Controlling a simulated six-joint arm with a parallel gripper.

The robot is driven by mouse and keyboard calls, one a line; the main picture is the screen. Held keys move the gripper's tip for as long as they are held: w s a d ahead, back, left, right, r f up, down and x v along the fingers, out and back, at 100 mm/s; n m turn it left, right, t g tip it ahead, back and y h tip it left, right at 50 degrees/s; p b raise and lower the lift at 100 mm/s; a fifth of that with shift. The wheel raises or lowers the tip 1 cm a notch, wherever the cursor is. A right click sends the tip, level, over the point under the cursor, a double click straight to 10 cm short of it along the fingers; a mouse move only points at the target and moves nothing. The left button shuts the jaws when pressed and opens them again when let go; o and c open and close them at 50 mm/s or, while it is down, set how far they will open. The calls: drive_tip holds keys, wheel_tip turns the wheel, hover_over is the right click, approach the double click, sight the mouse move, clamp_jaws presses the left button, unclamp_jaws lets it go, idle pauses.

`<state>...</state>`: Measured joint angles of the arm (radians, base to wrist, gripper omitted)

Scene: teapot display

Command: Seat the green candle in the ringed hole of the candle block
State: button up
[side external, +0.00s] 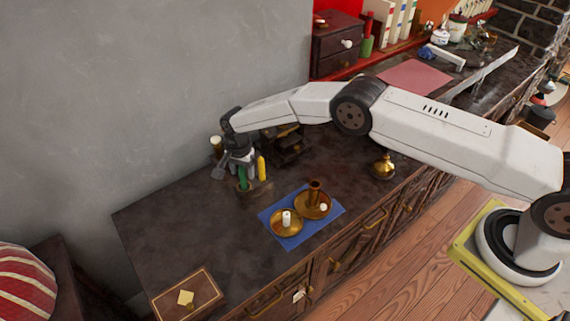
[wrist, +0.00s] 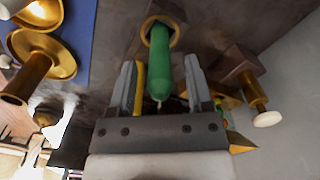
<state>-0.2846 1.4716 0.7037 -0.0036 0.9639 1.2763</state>
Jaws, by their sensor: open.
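The green candle (side external: 242,179) stands upright at the candle block (side external: 253,190), below my gripper. In the wrist view the green candle (wrist: 160,65) points its wick toward the camera, and its far end sits inside the brass ring (wrist: 174,40) of the block. My gripper (wrist: 163,78) is open, with one finger on each side of the candle and a visible gap to each. My gripper (side external: 236,170) is over the block in the side view. A yellow candle (side external: 261,168) stands beside the green one. How deep the green candle sits is hidden.
A blue mat (side external: 293,243) with brass candle holders (side external: 313,206) lies to the right. A brass bell-like object (side external: 383,166) stands further right. A dark brass-trimmed object (side external: 287,146) is behind the block. A wooden box (side external: 188,293) is at the front left. The left counter is clear.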

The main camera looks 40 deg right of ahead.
drive_tip(key=shift+r, duration=0.15)
wheel_tip(320, 180, up, 12)
idle(0.7)
idle(0.5)
drive_tip(key=s+d+r+n+t, duration=0.1)
drive_tip(key=s+d+r+n, duration=0.5)
drive_tip(key=s+d+r, duration=0.45)
drive_tip(key=s+d+n, duration=0.2)
drive_tip(key=s+d, duration=0.1)
drive_tip(key=s, duration=0.7)
drive_tip(key=s+d+n+t, duration=0.1)
drive_tip(key=s+d+n, duration=0.2)
drive_tip(key=s, duration=0.7)
drive_tip(key=shift+s+d+f+t, duration=0.3)
drive_tip(key=shift+d+f, duration=0.1)
drive_tip(key=shift+f, duration=0.05)
